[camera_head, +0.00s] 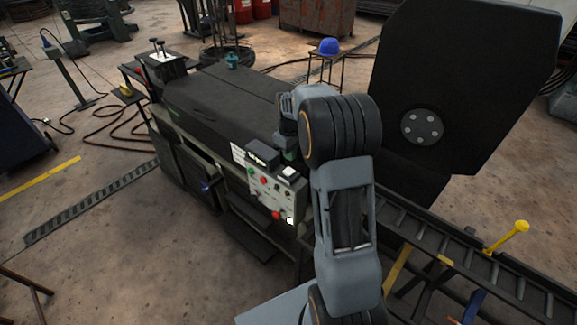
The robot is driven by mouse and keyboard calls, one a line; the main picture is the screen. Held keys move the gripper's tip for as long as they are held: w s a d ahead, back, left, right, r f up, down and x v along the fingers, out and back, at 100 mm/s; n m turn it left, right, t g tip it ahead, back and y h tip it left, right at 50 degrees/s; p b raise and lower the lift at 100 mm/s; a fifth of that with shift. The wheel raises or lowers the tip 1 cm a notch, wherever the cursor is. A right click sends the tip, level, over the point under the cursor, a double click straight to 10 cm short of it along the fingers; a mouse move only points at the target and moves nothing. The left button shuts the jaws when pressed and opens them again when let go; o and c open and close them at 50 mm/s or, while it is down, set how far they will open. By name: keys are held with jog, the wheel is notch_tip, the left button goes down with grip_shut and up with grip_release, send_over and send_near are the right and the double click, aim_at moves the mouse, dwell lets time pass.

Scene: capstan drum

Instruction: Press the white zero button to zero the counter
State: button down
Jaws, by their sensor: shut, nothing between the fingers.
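A grey control panel (268,192) on the front of the dark machine carries red, green and other small buttons. A black counter box (262,155) with a small lit display sits at its top left; the digits are too small to read. A small bright white square (290,221) shows at the panel's lower right, and a white-topped block (288,171) at its upper right; I cannot tell which is the zero button. My gripper (287,153) is shut and empty, mostly hidden by my own wrist, just above the panel's upper right. I cannot tell whether it touches anything.
The machine's long dark cover (215,100) extends back left. A large black plate (455,90) stands to the right. A roller track (500,275) with a yellow-capped post (521,226) runs at lower right. The floor (125,245) at front left is mostly clear.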

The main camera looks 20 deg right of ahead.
aim_at(290, 172)
jog(key=shift+f+p, duration=0.35)
jog(key=shift+f, duration=2.7)
notch_tip(290, 172, down, 2)
jog(key=shift+s+f+b, duration=0.1)
jog(key=shift+b, duration=0.85)
jog(key=shift+s, duration=0.1)
notch_tip(290, 172, up, 15)
jog(key=p, duration=0.2)
jog(key=shift+w, duration=0.25)
